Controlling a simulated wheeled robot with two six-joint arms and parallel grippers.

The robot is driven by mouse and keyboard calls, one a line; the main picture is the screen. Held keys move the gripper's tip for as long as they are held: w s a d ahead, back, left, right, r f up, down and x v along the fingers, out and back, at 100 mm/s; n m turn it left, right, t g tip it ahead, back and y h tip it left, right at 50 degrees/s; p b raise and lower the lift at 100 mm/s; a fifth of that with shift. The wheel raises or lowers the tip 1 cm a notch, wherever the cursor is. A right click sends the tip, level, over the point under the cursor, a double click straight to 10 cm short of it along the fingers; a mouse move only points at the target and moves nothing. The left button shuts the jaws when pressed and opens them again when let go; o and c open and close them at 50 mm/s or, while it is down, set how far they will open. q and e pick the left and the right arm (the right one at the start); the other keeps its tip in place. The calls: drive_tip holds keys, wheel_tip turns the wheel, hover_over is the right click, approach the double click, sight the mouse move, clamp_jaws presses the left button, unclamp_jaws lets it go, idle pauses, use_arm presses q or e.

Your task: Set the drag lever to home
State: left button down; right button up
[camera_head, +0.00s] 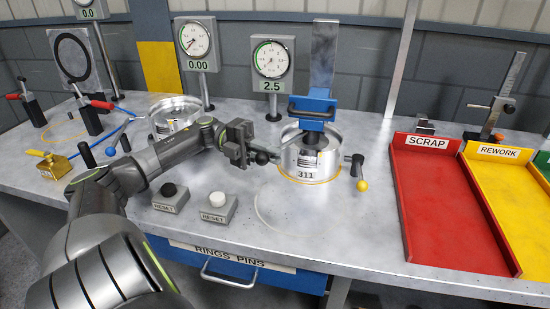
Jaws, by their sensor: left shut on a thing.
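A silver cylindrical fixture labelled 311 (307,162) stands on the bench with a blue clamp head (313,108) above it. A lever with a black ball knob (262,158) sticks out at the fixture's left side. My left gripper (247,151) is at that lever and shut on it; the fingers hide part of the grip. A second lever with a yellow ball knob (362,185) hangs at the fixture's right side, apart from my gripper. No label shows which is the drag lever. My right gripper is not in view.
Two RESET button boxes, black-topped (170,198) and white-topped (218,208), stand in front of my left forearm. Gauges reading 0.00 (197,45) and 2.5 (273,63) stand behind. A red SCRAP tray (436,215) and yellow REWORK tray (510,200) lie right. The front middle bench is clear.

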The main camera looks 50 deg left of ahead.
use_arm(q)
drive_tip(key=shift+s+f, duration=0.15)
drive_tip(key=shift+f, duration=0.1)
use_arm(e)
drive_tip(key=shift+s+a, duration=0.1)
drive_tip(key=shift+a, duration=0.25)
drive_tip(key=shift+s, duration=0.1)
use_arm(q)
drive_tip(key=c, duration=1.5)
unclamp_jaws()
drive_tip(key=shift+a, duration=0.15)
drive_tip(key=shift+c, duration=0.2)
drive_tip(key=shift+s+r, duration=0.2)
drive_tip(key=shift+s, duration=0.15)
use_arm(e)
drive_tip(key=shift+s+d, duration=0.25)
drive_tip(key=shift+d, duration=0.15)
use_arm(q)
drive_tip(key=shift+r, duration=0.1)
drive_tip(key=r, duration=0.9)
drive_tip(key=shift+w+a+r, duration=0.15)
drive_tip(key=shift+w+r, duration=0.15)
drive_tip(key=shift+r, duration=0.1)
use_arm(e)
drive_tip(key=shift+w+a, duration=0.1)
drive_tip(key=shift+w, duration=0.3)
